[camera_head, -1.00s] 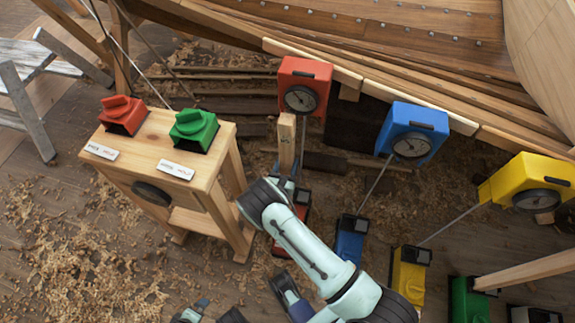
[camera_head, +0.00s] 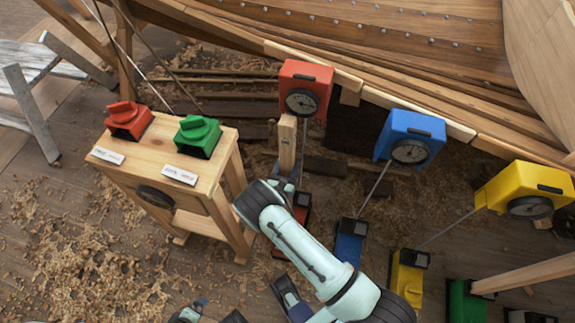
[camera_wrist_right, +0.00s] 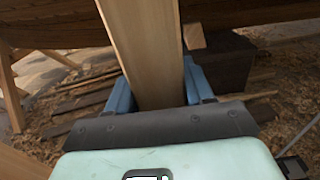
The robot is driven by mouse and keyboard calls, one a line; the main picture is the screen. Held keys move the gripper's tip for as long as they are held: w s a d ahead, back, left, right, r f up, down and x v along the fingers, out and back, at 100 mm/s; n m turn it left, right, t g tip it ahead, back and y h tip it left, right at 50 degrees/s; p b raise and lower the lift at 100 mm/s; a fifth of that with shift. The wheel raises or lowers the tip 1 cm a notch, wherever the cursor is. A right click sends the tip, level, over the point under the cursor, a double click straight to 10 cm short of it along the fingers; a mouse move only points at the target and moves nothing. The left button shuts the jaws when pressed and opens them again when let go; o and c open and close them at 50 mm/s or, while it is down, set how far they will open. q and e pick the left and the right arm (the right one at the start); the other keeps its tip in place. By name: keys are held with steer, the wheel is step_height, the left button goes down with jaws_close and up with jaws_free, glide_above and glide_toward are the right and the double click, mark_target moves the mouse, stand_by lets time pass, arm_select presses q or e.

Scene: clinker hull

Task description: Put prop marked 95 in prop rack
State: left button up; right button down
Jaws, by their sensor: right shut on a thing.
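My right gripper (camera_wrist_right: 158,88) is shut on a wooden prop (camera_wrist_right: 142,45), which stands out between its blue fingers in the right wrist view. In the head view this pale prop (camera_head: 287,142) rises beyond my right wrist, in front of the red gauge box's rod. My right gripper (camera_head: 285,183) is mostly hidden behind the wrist there. I can read no number on the prop. Blue and dark parts at the bottom edge seem to be my left gripper (camera_head: 202,304), cut off by the frame. I cannot pick out a prop rack with certainty.
A wooden stand (camera_head: 160,150) carries red (camera_head: 129,120) and green (camera_head: 198,136) switch housings. Red (camera_head: 305,80), blue (camera_head: 410,138) and yellow (camera_head: 525,190) gauge boxes stand along the hull (camera_head: 400,40). A beam (camera_head: 525,273) slants in at right. Shavings cover the floor.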

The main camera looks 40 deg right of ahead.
steer(key=s+a, duration=0.1)
steer(key=s+a+r+p, duration=0.1)
steer(key=a, duration=0.1)
steer(key=shift+s+r, duration=0.1)
steer(key=shift+r, duration=0.05)
steer(key=p, duration=0.1)
glide_toward(285, 171)
steer(key=shift+f, duration=0.3)
steer(key=shift+s+d, duration=0.1)
stand_by(0.4)
